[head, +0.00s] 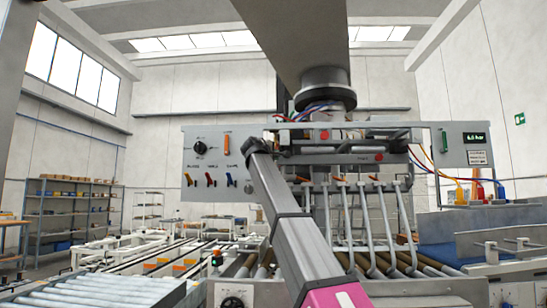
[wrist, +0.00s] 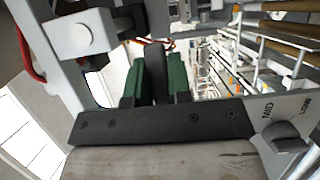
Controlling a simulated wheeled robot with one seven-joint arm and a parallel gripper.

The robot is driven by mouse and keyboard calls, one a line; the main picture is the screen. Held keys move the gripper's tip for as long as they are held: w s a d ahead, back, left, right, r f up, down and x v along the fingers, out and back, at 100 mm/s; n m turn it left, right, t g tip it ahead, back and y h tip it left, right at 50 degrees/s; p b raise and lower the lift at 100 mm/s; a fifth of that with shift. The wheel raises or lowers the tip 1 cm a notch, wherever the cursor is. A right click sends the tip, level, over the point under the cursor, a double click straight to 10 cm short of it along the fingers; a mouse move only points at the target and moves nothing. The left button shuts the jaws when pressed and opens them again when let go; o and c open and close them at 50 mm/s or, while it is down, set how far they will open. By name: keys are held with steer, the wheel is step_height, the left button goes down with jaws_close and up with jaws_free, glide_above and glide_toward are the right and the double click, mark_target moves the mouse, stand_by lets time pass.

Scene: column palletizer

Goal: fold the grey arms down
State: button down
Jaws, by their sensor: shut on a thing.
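In the wrist view my gripper (wrist: 155,85) has green pads closed on both sides of a dark grey bar (wrist: 155,65). I cannot tell whether this bar is a lever or part of the arms. Its far end is partly hidden.
The switch panel (head: 213,165) has a black knob and coloured switches. A grey box with a readout (head: 464,145) hangs at the right, with hoses below. Rollers (head: 405,262) lie under the arms. A knob (wrist: 287,138) sits close to my gripper in the wrist view.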

steer(key=r+n, duration=0.1)
steer(key=r+n+t, duration=0.1)
steer(key=r+n, duration=0.1)
steer(key=n, duration=0.1)
steer(key=shift+a+t, duration=0.3)
steer(key=n, duration=0.1)
steer(key=r+n+t, duration=0.1)
steer(key=shift+a+r+n, duration=0.15)
steer(key=shift+a+n, duration=0.25)
steer(key=shift+a+r+n+t+y, duration=0.25)
steer(key=shift+r+n+t, duration=0.1)
steer(key=shift+n, duration=0.35)
steer(key=shift+a+r+n+t+y, duration=0.15)
steer(key=shift+a+r+n+t, duration=0.15)
steer(key=shift+n, duration=0.4)
steer(key=c, duration=1)
jaws_free()
steer(key=shift+c, duration=0.2)
steer(key=shift+r, duration=0.1)
steer(key=shift+r, duration=0.1)
